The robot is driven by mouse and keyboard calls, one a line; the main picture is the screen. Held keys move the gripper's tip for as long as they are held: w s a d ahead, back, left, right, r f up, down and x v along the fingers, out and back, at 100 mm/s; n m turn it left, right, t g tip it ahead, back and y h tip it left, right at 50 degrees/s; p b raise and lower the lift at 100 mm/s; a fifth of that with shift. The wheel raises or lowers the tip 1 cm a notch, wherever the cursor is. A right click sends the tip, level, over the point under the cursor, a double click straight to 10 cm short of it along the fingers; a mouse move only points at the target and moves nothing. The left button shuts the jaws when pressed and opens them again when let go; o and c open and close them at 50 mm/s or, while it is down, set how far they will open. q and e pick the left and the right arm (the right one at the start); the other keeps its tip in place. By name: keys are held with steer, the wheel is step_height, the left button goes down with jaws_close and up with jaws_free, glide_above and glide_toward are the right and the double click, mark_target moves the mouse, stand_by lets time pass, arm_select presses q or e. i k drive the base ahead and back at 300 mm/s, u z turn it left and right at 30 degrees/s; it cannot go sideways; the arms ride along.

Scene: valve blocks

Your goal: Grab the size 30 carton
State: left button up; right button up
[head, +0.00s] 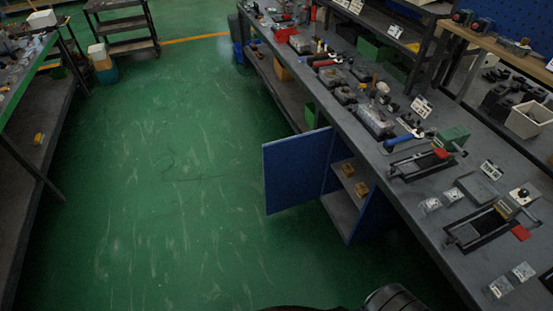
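Two small brown cartons sit inside the open blue cabinet under the right workbench. One carton (347,169) is further back on the shelf, and the other carton (361,189) is nearer. Any size marking is too small to read, so I cannot tell which is size 30. Neither of my grippers is in view. A dark rounded part, likely mine, shows at the bottom edge.
The blue cabinet door (296,172) stands open out over the green floor (170,190). The long grey workbench (405,205) holds several tools, vises and metal blocks. Another bench (25,190) runs along the left, and a cart (125,25) stands at the back. The floor between is clear.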

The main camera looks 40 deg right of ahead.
mark_target(361, 189)
steer(key=u, duration=0.75)
steer(key=k, duration=1)
steer(key=u, duration=0.65)
steer(key=i, duration=2.5)
steer(key=z, duration=0.9)
steer(key=i, duration=2.2)
steer(key=z, duration=1.15)
steer(key=i, duration=1.5)
steer(key=z, duration=2.2)
steer(key=i, duration=1.05)
steer(key=z, duration=1)
steer(key=i, duration=0.65)
steer(key=z, duration=0.2)
